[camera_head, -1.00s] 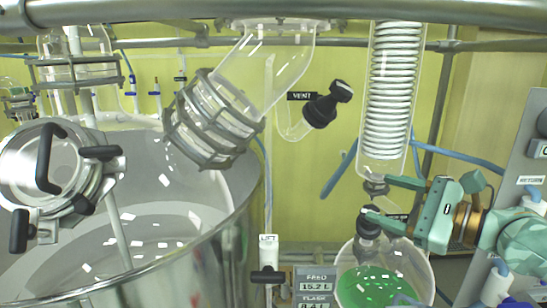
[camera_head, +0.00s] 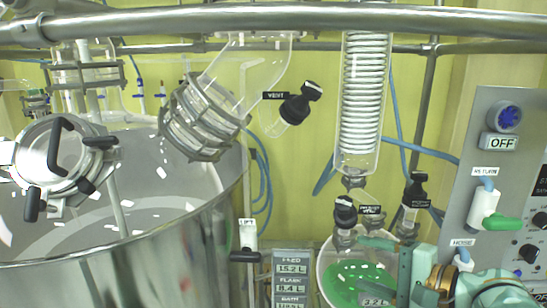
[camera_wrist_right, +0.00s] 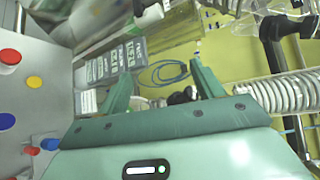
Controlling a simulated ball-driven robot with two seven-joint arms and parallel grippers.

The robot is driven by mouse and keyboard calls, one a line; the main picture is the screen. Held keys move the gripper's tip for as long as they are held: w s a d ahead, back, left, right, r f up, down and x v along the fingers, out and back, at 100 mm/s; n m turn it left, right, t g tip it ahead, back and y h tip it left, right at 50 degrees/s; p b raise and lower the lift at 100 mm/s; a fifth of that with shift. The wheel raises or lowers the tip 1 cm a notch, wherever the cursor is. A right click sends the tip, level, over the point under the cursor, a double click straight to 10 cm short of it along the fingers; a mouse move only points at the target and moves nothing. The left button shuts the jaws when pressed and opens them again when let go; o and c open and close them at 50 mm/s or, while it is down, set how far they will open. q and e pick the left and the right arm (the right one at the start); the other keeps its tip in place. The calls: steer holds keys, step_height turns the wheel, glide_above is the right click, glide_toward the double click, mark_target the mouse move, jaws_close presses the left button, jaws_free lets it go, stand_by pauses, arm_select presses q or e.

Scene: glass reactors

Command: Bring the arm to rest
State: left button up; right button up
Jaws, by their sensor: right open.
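My right gripper (camera_head: 380,270) is low at the right of the head view, in front of the right side of the flask with green liquid (camera_head: 345,285). Its pale green jaws are open, with nothing seen between them. In the right wrist view the two fingers of the right gripper (camera_wrist_right: 162,68) stand wide apart. The lower part of the arm runs out of the head view. My left gripper is not in view.
Black valve knobs (camera_head: 346,211) sit just above the flask, under the glass coil condenser (camera_head: 362,105). A grey control panel (camera_head: 468,200) with an OFF sign stands close on the right. The large steel vessel (camera_head: 130,265) fills the left.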

steer(key=s+f+n+h, duration=0.55)
steer(key=f+n, duration=0.45)
steer(key=f, duration=0.3)
steer(key=s+d+f+n+g+h, duration=0.2)
steer(key=s+d+f+n+h, duration=0.3)
steer(key=s, duration=0.3)
steer(key=s+d+f+n+g+h, duration=0.25)
steer(key=s+d+n+h, duration=0.2)
steer(key=s+d, duration=0.25)
steer(key=s+a+f+m+g+y+b, duration=0.1)
steer(key=s+a+f+b, duration=0.15)
steer(key=f, duration=1.35)
steer(key=s+a+f+g+y+b, duration=0.15)
steer(key=f+b, duration=0.25)
steer(key=f, duration=1.3)
arm_select(q)
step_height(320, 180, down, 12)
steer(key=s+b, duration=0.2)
steer(key=b, duration=0.3)
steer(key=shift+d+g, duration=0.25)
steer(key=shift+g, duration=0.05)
arm_select(e)
steer(key=s+f+m+g+y, duration=0.2)
steer(key=s+f+m+g, duration=0.1)
steer(key=s+f, duration=1.6)
step_height(320, 180, down, 3)
steer(key=shift+s+a+r, duration=0.1)
steer(key=shift+s+a, duration=0.15)
steer(key=shift+s, duration=0.1)
